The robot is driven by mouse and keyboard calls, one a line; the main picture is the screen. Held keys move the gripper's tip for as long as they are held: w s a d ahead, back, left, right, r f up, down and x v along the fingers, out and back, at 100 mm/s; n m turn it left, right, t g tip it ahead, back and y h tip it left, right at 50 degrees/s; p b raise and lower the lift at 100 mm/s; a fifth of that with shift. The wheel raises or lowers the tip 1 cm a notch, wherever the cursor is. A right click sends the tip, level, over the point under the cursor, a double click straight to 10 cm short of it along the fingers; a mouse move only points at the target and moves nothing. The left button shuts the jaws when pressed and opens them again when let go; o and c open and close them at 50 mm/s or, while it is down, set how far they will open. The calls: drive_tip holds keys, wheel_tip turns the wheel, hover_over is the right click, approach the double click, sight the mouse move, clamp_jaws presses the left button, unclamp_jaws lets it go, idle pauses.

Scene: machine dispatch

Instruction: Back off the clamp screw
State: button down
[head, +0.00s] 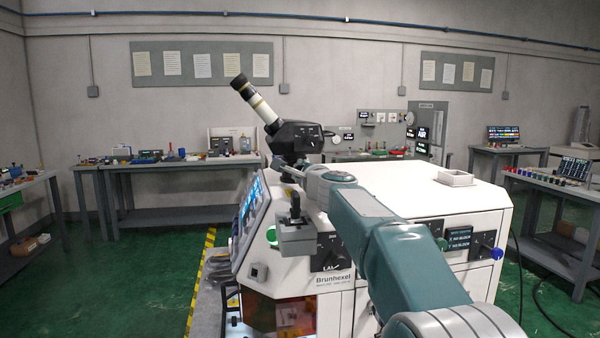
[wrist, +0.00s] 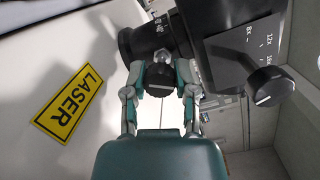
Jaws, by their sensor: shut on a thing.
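In the wrist view the clamp screw, a black knurled knob (wrist: 160,80), sits between the two fingers of my gripper (wrist: 160,88). The fingers are closed on it from both sides. A small bright metal part shows just above the knob, below the black microscope body (wrist: 240,40). In the head view the microscope (head: 296,137) stands on the white machine, with its pale tube and eyepiece (head: 256,98) tilted up to the left. My arm reaches to the base of the microscope; the fingertips and the screw cannot be made out there.
A second black knob (wrist: 268,87) with a scale beside it is close to the right of my gripper. A yellow LASER label (wrist: 70,103) is on the white surface at left. Benches stand along the walls.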

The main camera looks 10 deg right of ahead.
drive_tip(key=shift+f, duration=0.2)
drive_tip(key=shift+f+n+g, duration=0.15)
drive_tip(key=shift+n+g, duration=0.35)
drive_tip(key=shift+n, duration=2.4)
drive_tip(key=shift+c, duration=2)
unclamp_jaws()
drive_tip(key=shift+w, duration=0.1)
drive_tip(key=shift+a, duration=0.1)
drive_tip(key=shift+r, duration=0.2)
